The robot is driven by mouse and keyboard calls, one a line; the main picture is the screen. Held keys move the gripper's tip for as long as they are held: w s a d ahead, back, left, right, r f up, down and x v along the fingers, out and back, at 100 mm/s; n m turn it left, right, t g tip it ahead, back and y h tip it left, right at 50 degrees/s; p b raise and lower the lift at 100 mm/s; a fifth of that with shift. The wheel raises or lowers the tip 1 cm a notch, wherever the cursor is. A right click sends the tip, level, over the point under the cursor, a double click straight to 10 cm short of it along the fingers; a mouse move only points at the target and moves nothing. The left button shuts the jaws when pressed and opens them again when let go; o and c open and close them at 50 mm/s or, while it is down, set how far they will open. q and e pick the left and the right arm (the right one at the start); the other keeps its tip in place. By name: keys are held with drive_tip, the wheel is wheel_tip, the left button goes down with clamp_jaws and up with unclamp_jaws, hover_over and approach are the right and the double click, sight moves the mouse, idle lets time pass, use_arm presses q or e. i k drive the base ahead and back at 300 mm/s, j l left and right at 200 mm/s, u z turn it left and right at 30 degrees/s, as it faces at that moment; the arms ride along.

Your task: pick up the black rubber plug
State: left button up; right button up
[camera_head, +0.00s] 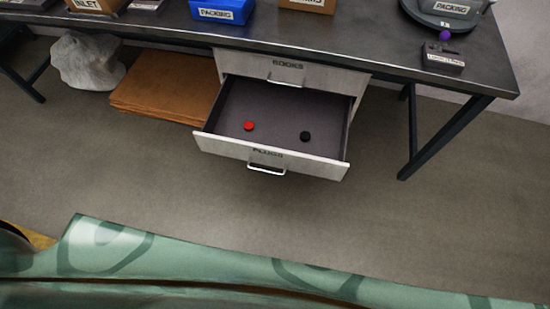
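The black rubber plug (305,136) lies on the floor of an open drawer (271,155), in its right half. The drawer front carries a label that seems to read "PLUGS" and has a light handle (267,170). A red plug (249,126) lies in the same drawer, to the left of the black one and apart from it. Neither of my grippers shows in the head view, so I cannot see their state or how far they are from the plug.
The dark workbench (390,65) overhangs the drawer's back. A closed drawer (288,72) sits above. A bench leg (445,138) stands at right; brown flat sheets (165,85) and a whitish sack (87,60) lie at left. Floor before the drawer is clear.

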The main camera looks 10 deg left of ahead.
sight(305, 136)
drive_tip(key=i+j+z, duration=0.1)
drive_tip(key=z, duration=1.05)
drive_tip(key=j+z, duration=0.25)
drive_tip(key=j, duration=0.15)
drive_tip(key=j+z, duration=0.3)
drive_tip(key=k+j+z, duration=0.25)
drive_tip(key=j, duration=0.15)
drive_tip(key=j+z, duration=0.25)
drive_tip(key=j, duration=0.15)
